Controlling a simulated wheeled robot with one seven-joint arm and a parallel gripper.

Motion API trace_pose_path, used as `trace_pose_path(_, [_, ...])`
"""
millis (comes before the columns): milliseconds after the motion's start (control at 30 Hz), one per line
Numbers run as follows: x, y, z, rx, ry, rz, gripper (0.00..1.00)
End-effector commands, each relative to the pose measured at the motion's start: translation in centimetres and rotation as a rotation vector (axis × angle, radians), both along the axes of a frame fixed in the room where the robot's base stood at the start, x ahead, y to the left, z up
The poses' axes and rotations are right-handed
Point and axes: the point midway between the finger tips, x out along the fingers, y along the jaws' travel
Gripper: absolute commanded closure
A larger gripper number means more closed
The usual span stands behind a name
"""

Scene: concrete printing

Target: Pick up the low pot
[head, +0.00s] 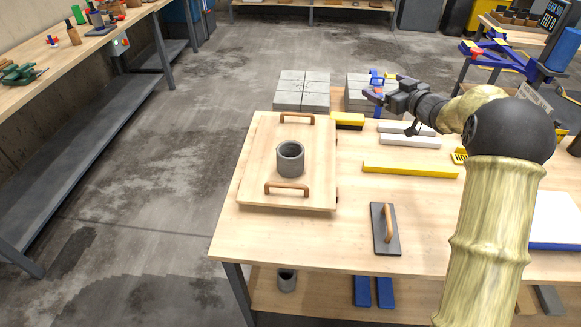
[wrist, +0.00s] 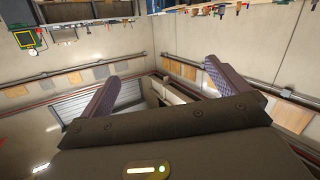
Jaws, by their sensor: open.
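A short grey cylindrical pot (head: 290,160) stands upright on a wooden board with two handles (head: 257,150), on the workbench. A second grey pot (head: 286,281) stands on the shelf under the bench, partly hidden by the bench top's edge; I cannot tell for sure which is the low pot. My gripper (head: 384,87) is raised above the far side of the bench, to the right of and beyond the pots. In the wrist view my gripper (wrist: 160,76) has its two fingers wide apart with nothing between them. No pot shows in that view.
A float with a wooden handle (head: 386,229), a yellow bar (head: 410,170) and a yellow-and-black brush (head: 347,121) lie on the workbench (head: 300,235). Grey paving blocks (head: 303,90) stand behind it. Blue bars (head: 373,291) are on the shelf. Open floor lies left.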

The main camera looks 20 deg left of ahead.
Motion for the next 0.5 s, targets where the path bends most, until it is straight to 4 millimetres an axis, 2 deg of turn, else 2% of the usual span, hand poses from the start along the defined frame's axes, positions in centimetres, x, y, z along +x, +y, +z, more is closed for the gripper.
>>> trace_pose_path(33, [0.3,1.7,-1.8,0.009,-0.018,0.1,0.0])
trace_pose_path(100, [0.0,3.9,-3.4,0.016,-0.029,0.247,0.0])
trace_pose_path(200, [-1.3,6.2,-6.4,0.011,-0.014,0.46,0.0])
trace_pose_path(300, [-3.3,7.7,-10.2,-0.014,0.037,0.666,0.0])
trace_pose_path(400, [-5.3,8.1,-13.5,-0.052,0.107,0.83,0.0])
trace_pose_path(500, [-6.8,8.0,-15.6,-0.085,0.164,0.934,0.0])
